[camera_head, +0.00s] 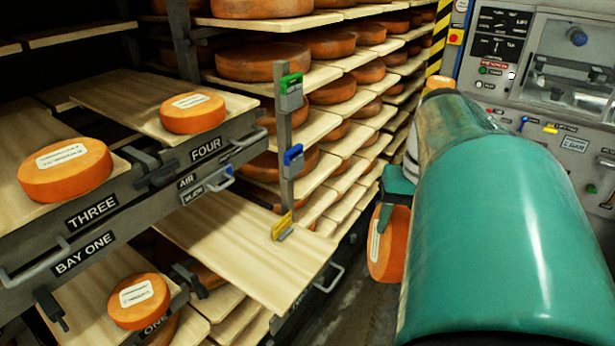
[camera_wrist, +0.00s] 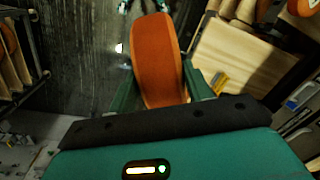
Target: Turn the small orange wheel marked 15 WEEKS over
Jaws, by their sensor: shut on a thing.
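A small orange cheese wheel (camera_head: 390,243) with a white label stands on edge in my gripper, right of the pulled-out empty board (camera_head: 250,250). Its label faces left in the head view and its writing cannot be read. In the wrist view the orange wheel (camera_wrist: 157,60) sits between the two green fingers of my gripper (camera_wrist: 162,92), which is shut on it. The wheel is held clear of the boards, over the dark floor. My green arm hides part of the gripper in the head view.
Labelled orange wheels lie flat on boards marked THREE (camera_head: 66,170), FOUR (camera_head: 193,112) and ONE (camera_head: 139,301). Racks of larger wheels (camera_head: 262,62) fill the back. A post with coloured clips (camera_head: 285,150) stands by the empty board. A control panel (camera_head: 540,70) is at right.

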